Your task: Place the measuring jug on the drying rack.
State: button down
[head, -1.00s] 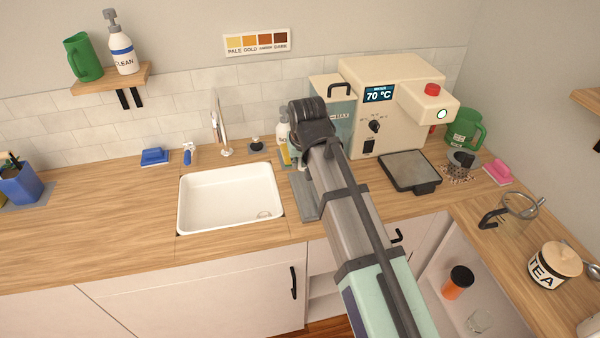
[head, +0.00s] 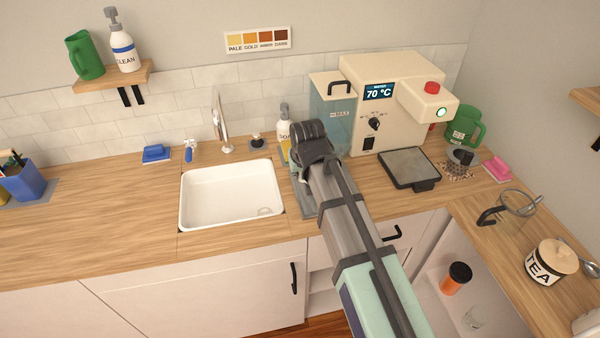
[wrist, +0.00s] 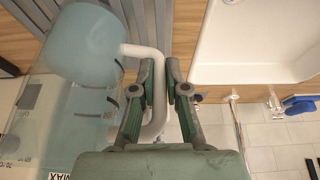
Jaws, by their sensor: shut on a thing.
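The measuring jug (wrist: 85,45) is a translucent bluish vessel with a pale grey handle, at the upper left of the wrist view. My gripper (wrist: 165,75) is shut on the jug's handle, which runs between the two fingers. In the head view my gripper (head: 305,165) and the jug are mostly hidden behind my wrist. The drying rack shows as grey slats (wrist: 150,18) at the top of the wrist view and as a grey strip right of the sink (head: 307,203) in the head view. The jug is over or beside the slats; I cannot tell whether they touch.
The white sink (head: 230,195) lies left of my gripper. A beige machine (head: 395,100) with a translucent tank (head: 333,115) stands behind it, close to the jug. A soap bottle (head: 283,127) stands just behind my wrist. The left counter (head: 90,220) is largely clear.

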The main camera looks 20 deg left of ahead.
jog(key=c, duration=1.2)
grip_release()
jog(key=shift+f, duration=0.1)
jog(key=b+v, duration=0.2)
jog(key=v, duration=1)
